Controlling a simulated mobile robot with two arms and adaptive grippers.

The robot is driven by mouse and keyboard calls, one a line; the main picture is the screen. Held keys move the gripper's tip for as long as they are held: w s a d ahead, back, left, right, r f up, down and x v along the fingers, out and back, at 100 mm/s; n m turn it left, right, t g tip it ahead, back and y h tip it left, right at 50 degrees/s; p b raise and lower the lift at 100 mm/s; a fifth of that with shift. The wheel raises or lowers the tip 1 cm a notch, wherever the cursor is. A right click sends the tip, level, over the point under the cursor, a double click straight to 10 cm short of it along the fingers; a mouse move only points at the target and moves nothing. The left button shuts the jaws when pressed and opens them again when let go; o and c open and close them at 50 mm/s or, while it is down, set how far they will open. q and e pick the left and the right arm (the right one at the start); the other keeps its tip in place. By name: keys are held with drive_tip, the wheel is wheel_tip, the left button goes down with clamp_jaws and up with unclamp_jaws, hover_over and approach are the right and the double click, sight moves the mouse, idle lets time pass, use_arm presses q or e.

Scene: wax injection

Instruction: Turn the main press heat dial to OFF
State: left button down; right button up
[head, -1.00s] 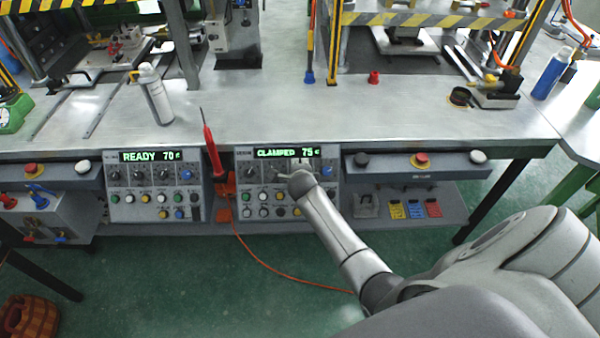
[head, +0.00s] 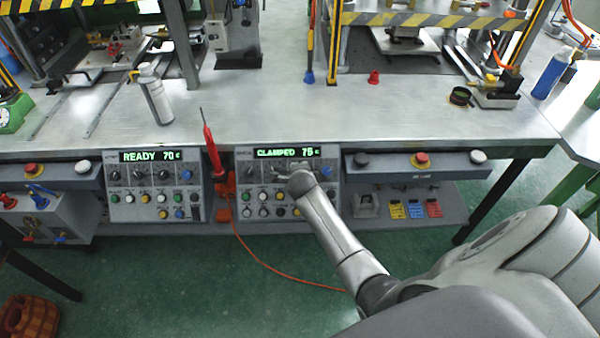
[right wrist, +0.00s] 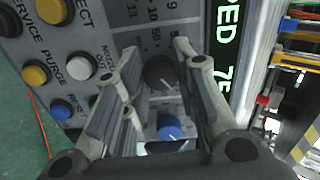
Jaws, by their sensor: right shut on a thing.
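The right control panel (head: 247,205) shows a green "CLAMPED 75" display (head: 287,152). My right gripper (head: 285,171) is at its upper dial row and hides part of it. In the right wrist view, the two fingers of my right gripper (right wrist: 158,76) stand on either side of a dark round dial (right wrist: 160,72) and are shut on it. A blue knob (right wrist: 169,127) sits nearer the palm, between the fingers but apart from the dial. I cannot read which mark the dial points to. My left gripper is not in view.
A second panel (head: 150,207) reads "READY 70". A red-handled tool (head: 212,150) stands between the panels, with an orange cable (head: 262,262) below. Push buttons (right wrist: 79,68) lie beside the fingers. A white bottle (head: 155,95) stands on the bench (head: 270,110).

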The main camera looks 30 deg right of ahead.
drive_tip(key=n, duration=0.4)
drive_tip(key=shift+f, duration=0.1)
drive_tip(key=n+p, duration=0.1)
drive_tip(key=n, duration=0.3)
drive_tip(key=shift+s+n, duration=0.1)
drive_tip(key=shift+n, duration=0.2)
drive_tip(key=n+p, duration=0.1)
drive_tip(key=n, duration=0.3)
drive_tip(key=shift+n+p, duration=0.3)
drive_tip(key=n+p, duration=0.1)
drive_tip(key=n, duration=0.3)
drive_tip(key=shift+s+d, duration=0.1)
drive_tip(key=shift+d, duration=0.05)
drive_tip(key=n+p, duration=0.1)
drive_tip(key=n, duration=0.4)
drive_tip(key=shift+p, duration=0.35)
drive_tip(key=n+p, duration=0.1)
drive_tip(key=n, duration=0.3)
drive_tip(key=shift+d+n, duration=0.1)
drive_tip(key=shift+n, duration=0.2)
drive_tip(key=n+p, duration=0.2)
drive_tip(key=n, duration=0.3)
drive_tip(key=shift+n+p, duration=0.4)
drive_tip(key=shift+n, duration=1.2)
